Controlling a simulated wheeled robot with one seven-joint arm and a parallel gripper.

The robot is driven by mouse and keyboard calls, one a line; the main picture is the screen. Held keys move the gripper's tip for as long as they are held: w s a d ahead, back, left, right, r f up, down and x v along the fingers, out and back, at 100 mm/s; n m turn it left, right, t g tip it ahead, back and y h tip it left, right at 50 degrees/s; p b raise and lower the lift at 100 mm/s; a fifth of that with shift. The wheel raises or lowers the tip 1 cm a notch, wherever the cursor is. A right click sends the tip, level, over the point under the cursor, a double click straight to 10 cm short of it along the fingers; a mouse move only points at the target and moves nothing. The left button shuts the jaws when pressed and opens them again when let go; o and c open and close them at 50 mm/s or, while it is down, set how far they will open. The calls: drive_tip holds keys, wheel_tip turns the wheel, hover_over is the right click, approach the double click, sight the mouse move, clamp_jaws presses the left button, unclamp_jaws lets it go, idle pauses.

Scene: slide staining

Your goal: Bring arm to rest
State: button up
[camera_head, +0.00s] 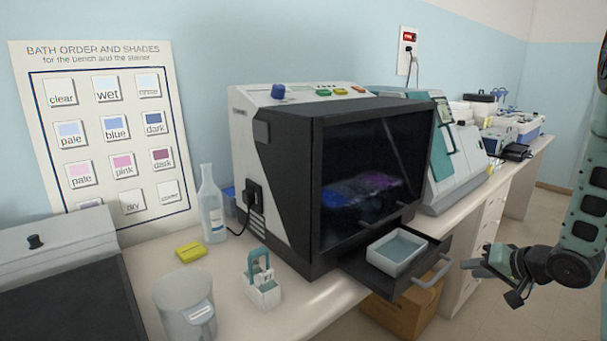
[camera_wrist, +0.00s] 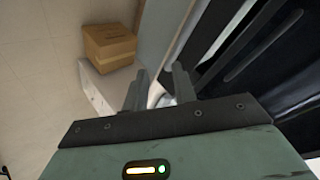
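My gripper (camera_head: 468,266) hangs at the lower right in the head view, in front of the bench. It is just right of the handle (camera_head: 437,271) of a pulled-out drawer (camera_head: 375,277), with a small gap between them. In the wrist view the two fingers of my gripper (camera_wrist: 158,84) stand apart. A pale shape shows behind and between them; I cannot tell what it is. No object is seen held. My arm (camera_head: 585,200) runs down the right edge of the head view.
The stainer (camera_head: 280,150) stands on the bench, a pale tray (camera_head: 396,252) in its open drawer. A bottle (camera_head: 211,205), jug (camera_head: 185,306), yellow block (camera_head: 190,252) and slide rack (camera_head: 262,290) are at left. A cardboard box (camera_head: 403,312) is below. Floor at right is clear.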

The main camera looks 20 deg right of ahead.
drive_tip(key=w+a+r+n+g+h, duration=0.1)
drive_tip(key=a+r+n+g, duration=0.2)
drive_tip(key=a, duration=0.5)
drive_tip(key=a+r+n+g+h, duration=0.1)
drive_tip(key=a+r+n+g, duration=0.2)
drive_tip(key=a, duration=0.6)
drive_tip(key=s+a+r+n+g, duration=0.2)
drive_tip(key=s+a+n, duration=0.3)
drive_tip(key=s+a, duration=0.4)
drive_tip(key=s+a+r+n+g+y, duration=0.1)
drive_tip(key=s+a+n, duration=0.4)
drive_tip(key=a, duration=1.2)
drive_tip(key=s+r+g, duration=0.1)
drive_tip(key=s, duration=0.3)
drive_tip(key=shift+r+y, duration=0.2)
drive_tip(key=shift+y, duration=0.1)
